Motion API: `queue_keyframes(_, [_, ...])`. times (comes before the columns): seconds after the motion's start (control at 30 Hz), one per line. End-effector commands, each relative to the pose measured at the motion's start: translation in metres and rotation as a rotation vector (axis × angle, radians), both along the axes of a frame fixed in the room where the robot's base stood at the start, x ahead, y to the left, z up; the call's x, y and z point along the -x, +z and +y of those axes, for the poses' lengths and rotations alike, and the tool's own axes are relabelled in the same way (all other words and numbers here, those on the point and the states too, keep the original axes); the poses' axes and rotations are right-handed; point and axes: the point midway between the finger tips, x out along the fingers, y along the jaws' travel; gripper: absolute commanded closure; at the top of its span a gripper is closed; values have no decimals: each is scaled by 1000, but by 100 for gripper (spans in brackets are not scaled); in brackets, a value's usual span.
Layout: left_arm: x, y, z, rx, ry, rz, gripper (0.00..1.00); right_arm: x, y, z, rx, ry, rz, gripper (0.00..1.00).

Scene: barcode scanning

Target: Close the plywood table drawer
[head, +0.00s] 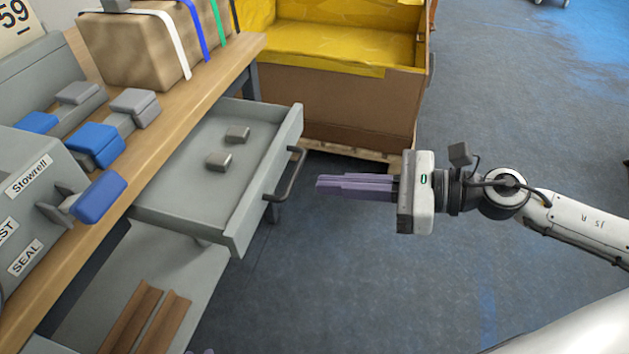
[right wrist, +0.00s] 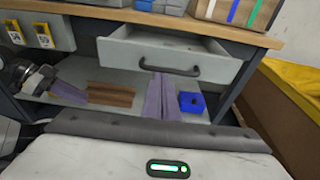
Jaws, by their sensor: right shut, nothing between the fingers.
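The grey drawer (head: 262,190) of the plywood table (head: 185,120) is pulled open. Two small grey blocks lie inside it, one (head: 237,134) farther back and one (head: 219,161) nearer. Its dark bar handle (head: 291,175) is on the front panel. My right gripper (head: 319,186) is shut and empty, its purple fingers pointing left toward the drawer front, apart from the handle in the head view. In the right wrist view the drawer (right wrist: 150,52) and its handle (right wrist: 184,71) show beyond the fingers. My left gripper (right wrist: 70,85) shows partly at the left there; its jaw state is unclear.
A cardboard box (head: 140,45) with coloured straps and several grey and blue devices (head: 95,145) stand on the table. Brown strips (head: 147,318) and a blue bin (right wrist: 191,103) are on the lower shelf. A large crate (head: 350,105) stands behind.

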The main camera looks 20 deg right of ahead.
Motion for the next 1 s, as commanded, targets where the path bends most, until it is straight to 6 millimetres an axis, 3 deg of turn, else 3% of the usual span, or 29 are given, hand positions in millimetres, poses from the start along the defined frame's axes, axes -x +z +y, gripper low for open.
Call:
queue_keyframes(0.33, [5,-2,1,-16,-6,21,78,-19,-5,27,-2,-2,-1,100])
queue_keyframes(1.0, [-1,9,2,-21,-10,9,78,-26,-5,38,-3,-1,0,100])
